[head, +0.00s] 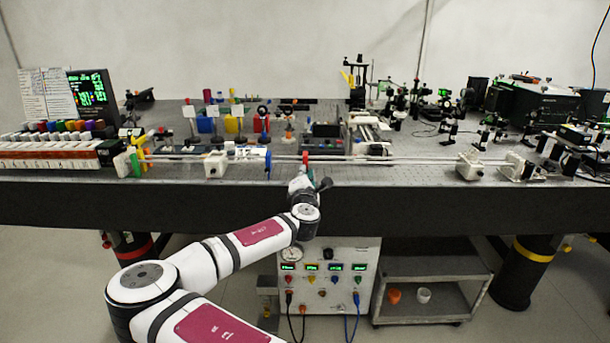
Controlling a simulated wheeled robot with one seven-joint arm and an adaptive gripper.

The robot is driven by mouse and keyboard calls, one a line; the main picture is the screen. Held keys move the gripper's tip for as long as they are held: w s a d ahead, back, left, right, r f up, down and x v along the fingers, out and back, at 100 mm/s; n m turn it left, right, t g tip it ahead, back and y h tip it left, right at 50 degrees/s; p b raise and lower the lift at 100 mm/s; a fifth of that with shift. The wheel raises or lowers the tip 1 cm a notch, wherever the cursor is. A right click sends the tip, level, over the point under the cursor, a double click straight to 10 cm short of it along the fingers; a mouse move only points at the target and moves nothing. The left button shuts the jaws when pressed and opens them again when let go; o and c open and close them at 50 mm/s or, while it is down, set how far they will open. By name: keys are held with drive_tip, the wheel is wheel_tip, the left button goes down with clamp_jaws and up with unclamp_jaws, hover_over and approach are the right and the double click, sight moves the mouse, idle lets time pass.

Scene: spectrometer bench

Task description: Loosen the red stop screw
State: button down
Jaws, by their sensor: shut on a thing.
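The red stop screw (305,158) shows as a small upright red piece at the long rail (400,160) near the front edge of the bench, around the middle of the picture. My gripper (306,171) is right at it, reaching in from the front, and is shut on it. The fingers are small and partly hidden by my own wrist, so the exact grip and the screw's lower part cannot be made out.
A blue-ended cylinder (252,155) and a white block (216,164) sit on the rail to the left. White carriages (470,165) stand at its right. Optics mounts crowd the bench behind. A panel with knobs (328,270) stands below the bench front.

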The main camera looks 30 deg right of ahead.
drive_tip(key=n, duration=0.6)
drive_tip(key=shift+s+f+n, duration=0.1)
drive_tip(key=shift+f+n, duration=0.15)
drive_tip(key=shift+n, duration=0.05)
drive_tip(key=shift+d, duration=0.1)
idle(0.3)
drive_tip(key=c, duration=1.6)
unclamp_jaws()
drive_tip(key=shift+r, duration=0.1)
drive_tip(key=v, duration=1.2)
